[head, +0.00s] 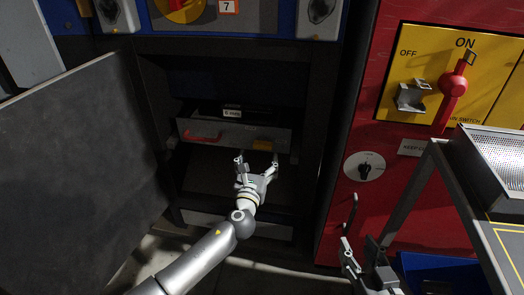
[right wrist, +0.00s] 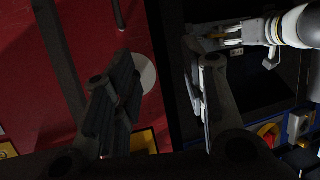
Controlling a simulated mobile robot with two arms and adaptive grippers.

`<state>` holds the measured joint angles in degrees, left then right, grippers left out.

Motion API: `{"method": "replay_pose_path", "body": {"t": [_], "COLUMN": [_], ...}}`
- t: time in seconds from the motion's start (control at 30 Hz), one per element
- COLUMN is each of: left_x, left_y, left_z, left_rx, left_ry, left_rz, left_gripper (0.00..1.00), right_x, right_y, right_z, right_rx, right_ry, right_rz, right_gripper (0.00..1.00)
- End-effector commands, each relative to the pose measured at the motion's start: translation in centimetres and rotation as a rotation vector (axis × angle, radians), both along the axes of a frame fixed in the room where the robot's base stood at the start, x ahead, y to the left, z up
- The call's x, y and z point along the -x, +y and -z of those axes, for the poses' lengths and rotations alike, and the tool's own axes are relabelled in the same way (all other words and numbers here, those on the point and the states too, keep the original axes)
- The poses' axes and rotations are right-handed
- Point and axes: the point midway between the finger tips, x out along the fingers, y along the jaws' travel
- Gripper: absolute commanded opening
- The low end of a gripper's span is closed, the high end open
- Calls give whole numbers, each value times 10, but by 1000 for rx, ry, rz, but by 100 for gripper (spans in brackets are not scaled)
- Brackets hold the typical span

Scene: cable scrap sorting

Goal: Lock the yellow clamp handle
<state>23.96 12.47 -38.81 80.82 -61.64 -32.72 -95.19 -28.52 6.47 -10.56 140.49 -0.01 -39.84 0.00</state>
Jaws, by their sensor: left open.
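A small yellow clamp handle (head: 264,145) sits at the right end of the front of a grey drawer-like unit (head: 225,135) inside the dark cabinet. A red handle (head: 204,136) is at the left of the same front. My left gripper (head: 257,160) is open just below and in front of the yellow handle, with its fingers pointing up. I cannot tell whether a finger touches the handle. My right gripper (head: 361,248) is at the lower right in the head view; its fingers stand apart with nothing between them in the right wrist view (right wrist: 160,85).
A dark open door panel (head: 75,170) fills the left. A red cabinet with a yellow main switch panel (head: 440,75) stands right. A metal-framed stand (head: 455,190) with a perforated tray and a blue bin (head: 435,275) are at the lower right.

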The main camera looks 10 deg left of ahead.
Motion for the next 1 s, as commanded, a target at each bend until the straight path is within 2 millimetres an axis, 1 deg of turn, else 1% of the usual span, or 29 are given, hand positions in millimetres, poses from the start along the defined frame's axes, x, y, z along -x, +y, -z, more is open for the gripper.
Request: {"method": "replay_pose_path", "body": {"t": [0.1,0.3,0.5,0.6,0.8,1.0], "left_x": [-15,-36,-53,-59,-66,-67], "left_y": [-1,-1,-2,-2,-3,-3], "left_z": [0,1,2,1,0,0], "left_rx": [1,2,2,3,3,3], "left_ry": [-2,-1,0,-1,0,0], "left_rz": [0,-1,-1,-1,1,1], "left_gripper": [77,77,77,77,77,77], "right_x": [-8,-16,-15,-14,-10,-9], "right_y": [5,12,17,18,19,19], "right_z": [-17,-52,-85,-98,-113,-116], "right_rx": [-27,-73,-118,-136,-157,-160], "right_ry": [-109,-294,-465,-532,-608,-624], "right_rz": [-7,-19,-29,-33,-36,-38], "right_gripper": [40,40,40,40,40,40]}}
